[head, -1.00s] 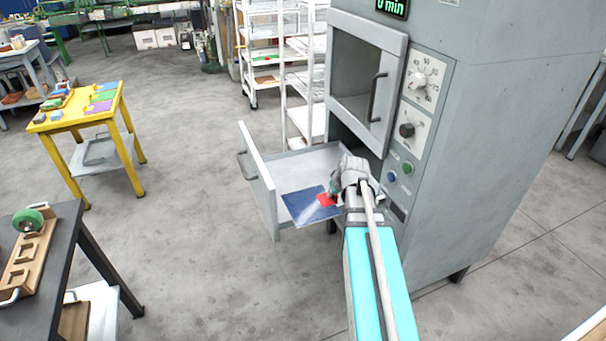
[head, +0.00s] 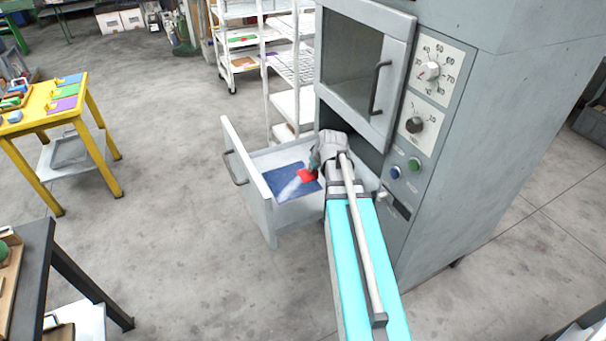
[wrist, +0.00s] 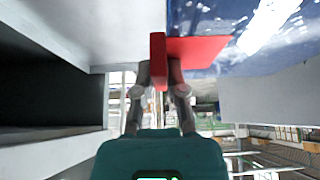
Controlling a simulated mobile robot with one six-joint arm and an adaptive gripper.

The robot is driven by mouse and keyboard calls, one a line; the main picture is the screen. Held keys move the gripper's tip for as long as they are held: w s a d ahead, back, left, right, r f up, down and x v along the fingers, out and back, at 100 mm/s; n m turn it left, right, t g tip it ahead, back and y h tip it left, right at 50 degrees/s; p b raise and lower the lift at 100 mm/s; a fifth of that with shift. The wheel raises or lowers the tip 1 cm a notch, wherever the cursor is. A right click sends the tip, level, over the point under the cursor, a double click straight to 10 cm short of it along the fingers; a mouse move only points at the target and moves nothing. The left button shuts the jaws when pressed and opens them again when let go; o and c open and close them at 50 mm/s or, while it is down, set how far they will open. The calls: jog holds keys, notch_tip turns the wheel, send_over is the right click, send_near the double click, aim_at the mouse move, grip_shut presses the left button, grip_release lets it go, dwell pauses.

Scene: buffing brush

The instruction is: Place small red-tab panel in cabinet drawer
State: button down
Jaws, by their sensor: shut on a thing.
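The small panel (head: 287,184) is a flat blue sheet with a pale streak and a red tab (head: 307,176). In the head view it appears within the outline of the pulled-out drawer (head: 262,207) of the grey cabinet (head: 480,150). My gripper (head: 314,168) is shut on the red tab, at the panel's right side. In the wrist view my gripper (wrist: 160,85) has both fingers on the red tab (wrist: 195,50), with the blue panel (wrist: 270,35) beyond it. Whether the panel touches the drawer floor I cannot tell.
The cabinet's windowed door (head: 362,60) is above the drawer, with dials (head: 430,70) beside it. A white shelf rack (head: 290,70) stands behind. A yellow table (head: 45,118) and a dark table (head: 30,260) are at left. Open floor lies between.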

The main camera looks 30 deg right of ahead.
jog(key=shift+a, duration=0.15)
jog(key=shift+w+f, duration=0.15)
jog(key=shift+w, duration=0.2)
jog(key=w+d+f+b, duration=0.1)
jog(key=w+f+b, duration=0.1)
jog(key=w, duration=0.1)
jog(key=w+d+f+b, duration=0.2)
jog(key=w+f+b, duration=0.1)
jog(key=w+d+f+b, duration=0.2)
jog(key=w, duration=0.2)
jog(key=shift+w+f+b, duration=0.1)
jog(key=shift+f+b, duration=0.1)
jog(key=shift+b, duration=0.2)
jog(key=shift+w+d+f+b, duration=0.25)
jog(key=shift+w+f+b, duration=0.3)
jog(key=shift+f+b, duration=0.1)
jog(key=shift+f, duration=0.1)
jog(key=shift+w+d+f+b, duration=0.2)
jog(key=shift+w+f+b, duration=0.2)
jog(key=shift+f+b, duration=1.5)
jog(key=shift+b, duration=0.1)
jog(key=shift+f, duration=0.15)
